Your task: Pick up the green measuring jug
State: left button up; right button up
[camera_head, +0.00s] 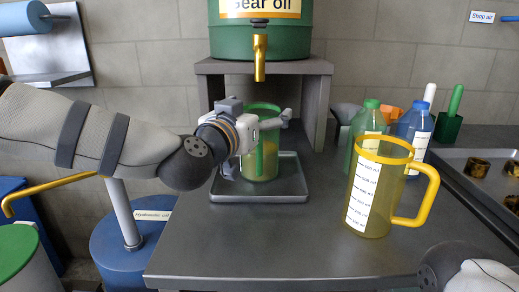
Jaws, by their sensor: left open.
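The green measuring jug (266,165) stands upright on a grey drip tray under the gold tap of the gear oil drum. It is translucent, with a darker green vertical strip facing me. My left gripper (250,134) is open at the upper left of the jug, in front of part of its rim and side. I cannot tell whether its fingers touch the jug. My right gripper is out of view; only part of my right arm shows at the bottom right corner.
The drip tray (258,197) sits on the grey bench (300,250). The green gear oil drum (228,38) stands on a raised stand above. A yellow-rimmed jug (375,205) stands to the right, before green and blue bottles (414,124). A blue drum (120,250) stands left of the bench.

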pick_arm(q)
jog(key=shift+w+d, duration=0.1)
jog(key=shift+w, duration=0.15)
jog(key=shift+r, duration=0.1)
jog(key=c, duration=2.1)
